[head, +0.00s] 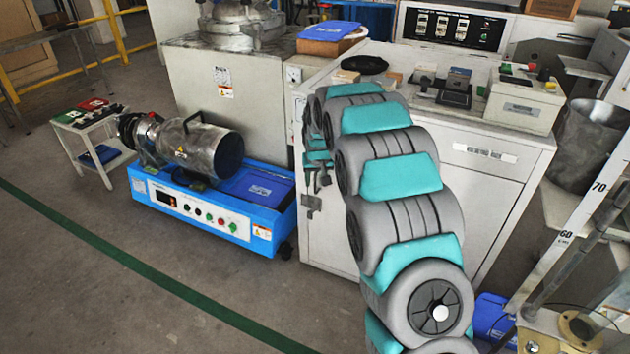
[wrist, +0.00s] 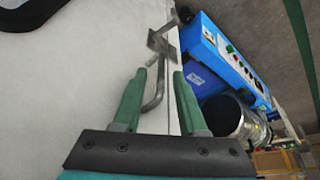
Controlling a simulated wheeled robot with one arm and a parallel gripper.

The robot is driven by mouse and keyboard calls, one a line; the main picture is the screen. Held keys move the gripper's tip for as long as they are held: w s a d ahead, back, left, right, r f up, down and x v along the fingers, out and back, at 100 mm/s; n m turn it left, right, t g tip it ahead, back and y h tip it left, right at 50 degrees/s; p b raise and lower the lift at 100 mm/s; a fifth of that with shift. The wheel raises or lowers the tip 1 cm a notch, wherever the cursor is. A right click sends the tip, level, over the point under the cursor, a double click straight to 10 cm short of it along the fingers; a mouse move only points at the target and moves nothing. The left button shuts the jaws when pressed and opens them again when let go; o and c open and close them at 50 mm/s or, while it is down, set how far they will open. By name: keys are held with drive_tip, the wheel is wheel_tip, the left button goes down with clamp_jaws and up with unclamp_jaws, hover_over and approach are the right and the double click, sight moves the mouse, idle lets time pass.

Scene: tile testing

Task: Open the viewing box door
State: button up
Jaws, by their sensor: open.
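A large white cabinet (head: 325,222) stands in the middle of the head view; I take it for the viewing box, though no label confirms this. A bent metal handle (head: 312,208) with a small plate sits at its left edge. In the wrist view the handle (wrist: 158,88) runs down from its plate (wrist: 163,42) between my fingers. My gripper (wrist: 159,74) is open, with a green finger on either side of the rod. I cannot tell whether either finger touches it. In the head view my gripper (head: 317,182) is small and partly hidden by my arm. No open door shows.
A blue machine (head: 210,215) with a metal cylinder (head: 195,150) stands on the floor to the left. Instruments (head: 520,98) sit on the cabinet's top. A ruled post (head: 580,220) and metal bin (head: 588,145) are at right. The floor at front left is clear.

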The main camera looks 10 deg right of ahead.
drive_tip(key=shift+w+f, duration=0.15)
drive_tip(key=shift+f, duration=0.35)
clamp_jaws()
idle(1.1)
